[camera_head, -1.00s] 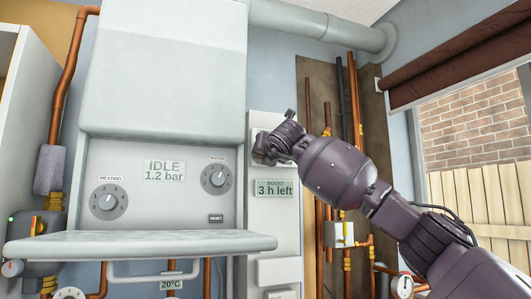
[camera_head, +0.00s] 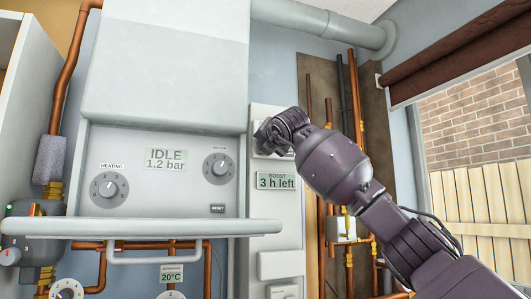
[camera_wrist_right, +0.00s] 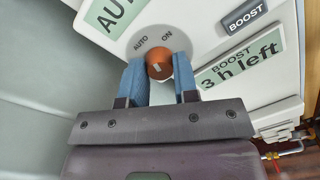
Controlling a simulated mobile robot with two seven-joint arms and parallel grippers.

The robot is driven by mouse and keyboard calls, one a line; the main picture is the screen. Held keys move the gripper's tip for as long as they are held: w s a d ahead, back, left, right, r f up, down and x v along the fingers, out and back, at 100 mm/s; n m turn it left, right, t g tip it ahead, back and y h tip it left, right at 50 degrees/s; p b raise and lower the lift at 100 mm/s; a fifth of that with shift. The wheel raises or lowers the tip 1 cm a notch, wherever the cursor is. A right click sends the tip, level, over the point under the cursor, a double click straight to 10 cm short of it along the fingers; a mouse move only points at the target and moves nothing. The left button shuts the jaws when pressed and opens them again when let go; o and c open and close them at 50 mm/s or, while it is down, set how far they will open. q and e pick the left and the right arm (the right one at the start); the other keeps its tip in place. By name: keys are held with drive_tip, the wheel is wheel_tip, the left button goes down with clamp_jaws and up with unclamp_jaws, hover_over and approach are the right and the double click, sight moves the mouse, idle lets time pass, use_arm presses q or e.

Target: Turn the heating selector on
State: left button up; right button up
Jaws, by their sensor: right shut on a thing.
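In the right wrist view an orange-brown selector knob (camera_wrist_right: 159,66) sits on a round dial on a white control panel (camera_wrist_right: 205,40). The words AUTO and ON are printed around the dial. The knob has a pale mark on its face; I cannot tell exactly which word it points at. My right gripper (camera_wrist_right: 160,84) has its blue fingers on either side of the knob and is shut on it. In the head view my right gripper (camera_head: 268,137) is in front of the panel, above the "BOOST 3 h left" display (camera_head: 277,182), and hides the knob. My left gripper is not in view.
A boiler (camera_head: 170,60) with a HEATING dial (camera_head: 109,189), a WATER dial (camera_head: 219,167) and an "IDLE 1.2 bar" display (camera_head: 166,159) stands left of the panel. A ledge (camera_head: 150,227) juts out below. Copper pipes (camera_head: 321,215) run on the right. The wrist view shows a BOOST button (camera_wrist_right: 243,15).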

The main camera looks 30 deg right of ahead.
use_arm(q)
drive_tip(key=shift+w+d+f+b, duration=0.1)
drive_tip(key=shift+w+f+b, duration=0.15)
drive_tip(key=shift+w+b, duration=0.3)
use_arm(e)
drive_tip(key=shift+m, duration=3.9)
drive_tip(key=o, duration=0.9)
use_arm(q)
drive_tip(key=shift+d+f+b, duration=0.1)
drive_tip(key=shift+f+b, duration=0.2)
drive_tip(key=shift+b, duration=0.25)
use_arm(e)
drive_tip(key=v, duration=1)
drive_tip(key=shift+s+r, duration=0.2)
drive_tip(key=shift+s, duration=0.25)
